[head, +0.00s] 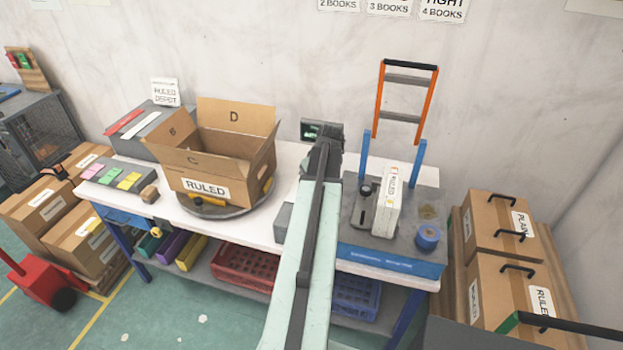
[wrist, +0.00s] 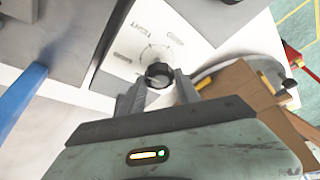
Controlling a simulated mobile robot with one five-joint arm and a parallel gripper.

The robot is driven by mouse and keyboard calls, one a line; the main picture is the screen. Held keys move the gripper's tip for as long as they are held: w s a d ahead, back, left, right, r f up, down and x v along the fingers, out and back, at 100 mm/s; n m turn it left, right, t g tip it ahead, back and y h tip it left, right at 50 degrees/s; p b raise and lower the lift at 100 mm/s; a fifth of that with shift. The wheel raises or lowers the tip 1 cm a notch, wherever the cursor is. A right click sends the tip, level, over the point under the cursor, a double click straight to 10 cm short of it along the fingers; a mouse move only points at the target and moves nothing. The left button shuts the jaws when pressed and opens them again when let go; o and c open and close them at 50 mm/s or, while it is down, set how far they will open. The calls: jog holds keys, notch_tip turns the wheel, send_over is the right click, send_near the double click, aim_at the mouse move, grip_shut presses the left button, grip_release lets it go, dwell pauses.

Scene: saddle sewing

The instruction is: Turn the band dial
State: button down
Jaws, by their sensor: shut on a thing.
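The band dial (wrist: 159,73) is a dark round knob in the wrist view, on a pale panel (wrist: 120,62) with a printed ring and the word "TIGHT". My gripper (wrist: 160,86) is shut on the dial, with one finger on each side of it. In the head view my arm covers the dial, and the gripper (head: 326,138) shows only in part at the back of the table.
An open carton marked "RULED" (head: 205,188) stands on a round turntable (head: 240,208) left of my arm. Right of it are a grey unit with a white "RULED" block (head: 388,202), a blue roll (head: 428,236) and an orange-blue frame (head: 379,102). Closed cartons (head: 500,230) stand far right.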

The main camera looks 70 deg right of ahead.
jog(key=shift+s+d+n+y, duration=0.1)
jog(key=shift+n+y, duration=0.8)
jog(key=shift+n, duration=1.4)
jog(key=shift+t, duration=0.3)
jog(key=c, duration=0.9)
grip_release()
jog(key=shift+o, duration=0.2)
jog(key=shift+r, duration=0.1)
jog(key=p+v, duration=0.7)
jog(key=shift+r, duration=0.25)
jog(key=shift+s, duration=0.15)
